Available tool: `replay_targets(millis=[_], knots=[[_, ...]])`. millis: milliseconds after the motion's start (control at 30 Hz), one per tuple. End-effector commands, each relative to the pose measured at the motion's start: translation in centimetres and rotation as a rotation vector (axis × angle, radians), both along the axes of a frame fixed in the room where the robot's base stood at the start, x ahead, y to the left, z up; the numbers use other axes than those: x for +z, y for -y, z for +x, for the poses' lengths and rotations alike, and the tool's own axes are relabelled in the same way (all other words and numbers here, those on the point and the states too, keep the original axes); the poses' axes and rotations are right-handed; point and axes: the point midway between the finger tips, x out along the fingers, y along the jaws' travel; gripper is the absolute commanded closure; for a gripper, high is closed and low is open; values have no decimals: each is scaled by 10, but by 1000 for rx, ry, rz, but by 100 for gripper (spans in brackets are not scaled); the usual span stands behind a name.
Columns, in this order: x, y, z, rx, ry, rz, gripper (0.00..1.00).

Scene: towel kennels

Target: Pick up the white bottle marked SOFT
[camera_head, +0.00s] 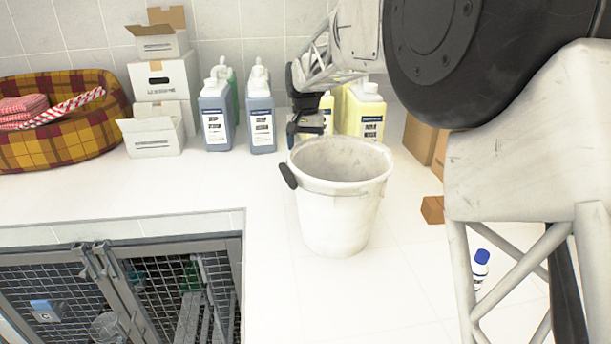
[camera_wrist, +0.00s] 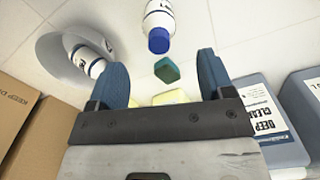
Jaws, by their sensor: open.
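A white bottle with a blue cap (camera_head: 480,268) stands at the lower right of the head view, partly covered by my arm's frame. In the wrist view, a white bottle with a blue cap (camera_wrist: 160,22) shows at the top centre, cut off by the edge. Another white bottle with a dark label (camera_wrist: 85,55) shows at the upper left, within a white rounded shape. I cannot read SOFT on any of them. My gripper (camera_wrist: 165,78) is open and empty. In the head view my gripper (camera_head: 308,118) is behind the white bucket's rim, near the yellow jugs.
The white bucket (camera_head: 335,215) stands mid-counter. Blue-grey jugs (camera_head: 215,118) and yellow jugs (camera_head: 366,110) line the back. White boxes (camera_head: 160,80) and a plaid basket (camera_head: 75,135) are left. Cardboard (camera_head: 425,140) is right.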

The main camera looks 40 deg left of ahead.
Motion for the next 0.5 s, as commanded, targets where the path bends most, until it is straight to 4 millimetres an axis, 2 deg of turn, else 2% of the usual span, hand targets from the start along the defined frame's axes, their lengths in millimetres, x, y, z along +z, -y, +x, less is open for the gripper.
replay_targets(millis=[233,500], knots=[[-3,0,0,0,-1,0,26],[-22,1,0,0,-1,0,26]])
